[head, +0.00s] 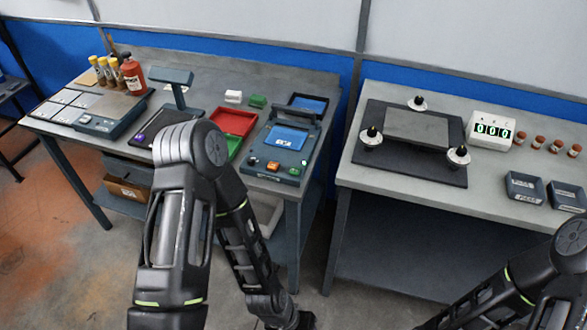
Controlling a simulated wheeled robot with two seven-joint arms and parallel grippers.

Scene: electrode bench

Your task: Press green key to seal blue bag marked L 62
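A blue bag (287,136) lies flat on the dark sealing device (262,150) at the right end of the left bench. It carries a small white marking, too small to read surely. The green key (294,171) is on the device's front panel, right of an orange key (272,166). A raised dark bar spans the device behind the bag. My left arm rises in front of the left bench and its forearm slopes down to the bottom edge, below the bench top. My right arm is at the bottom right corner. Neither gripper's fingers show.
Red tray (233,121) and green tray (235,146) stand left of the sealer; my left arm partly hides the green one. A lamp-like stand (171,77) is further left. Another blue item (309,104) lies behind the sealer. A gap separates the right bench (346,172).

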